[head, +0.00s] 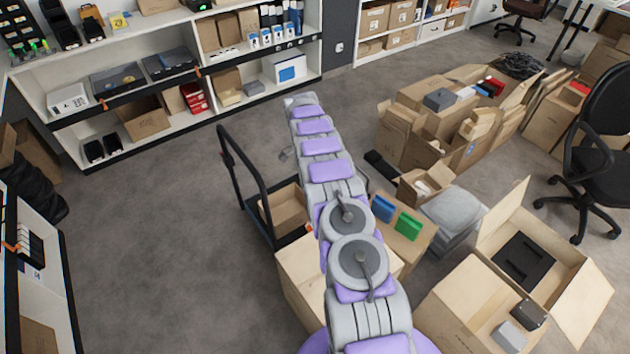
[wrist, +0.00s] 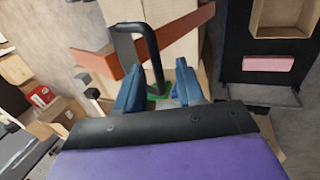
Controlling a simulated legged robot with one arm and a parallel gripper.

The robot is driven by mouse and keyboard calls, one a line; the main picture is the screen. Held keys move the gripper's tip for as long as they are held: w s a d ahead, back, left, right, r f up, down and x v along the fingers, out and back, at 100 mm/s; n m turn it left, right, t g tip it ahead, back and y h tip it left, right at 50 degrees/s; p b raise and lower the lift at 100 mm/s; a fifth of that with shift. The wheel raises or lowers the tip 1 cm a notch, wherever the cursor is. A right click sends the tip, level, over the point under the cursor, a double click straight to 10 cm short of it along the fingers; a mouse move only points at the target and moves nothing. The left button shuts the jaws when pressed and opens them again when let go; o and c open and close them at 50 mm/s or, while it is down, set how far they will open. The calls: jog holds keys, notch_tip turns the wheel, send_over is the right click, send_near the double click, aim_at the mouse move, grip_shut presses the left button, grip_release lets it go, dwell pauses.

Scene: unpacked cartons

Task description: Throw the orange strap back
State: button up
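In the wrist view an orange-brown strap (wrist: 187,28) runs slantwise from the left up to the right, in front of pale cartons. A black bent bar (wrist: 156,57) crosses the strap, its lower end showing between my fingers; I cannot tell what it belongs to. My gripper (wrist: 160,88) has two blue fingers standing apart below the strap. A gap shows between them, and I see no strap in it. In the head view my arm reaches forward over the trolley area; the gripper's fingers and the strap are not clearly visible there.
A black-railed trolley (head: 246,178) stands left of my arm. Open cartons (head: 405,135) crowd the right side, with a blue box (head: 383,208) and a green box (head: 408,227) on a nearer carton. White shelves (head: 200,132) line the back. The left floor (head: 155,220) is clear.

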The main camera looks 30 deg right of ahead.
jog(key=p+v, duration=0.1)
jog(key=v, duration=0.4)
jog(key=shift+w, duration=0.1)
jog(key=shift+r, duration=0.15)
dwell(0.5)
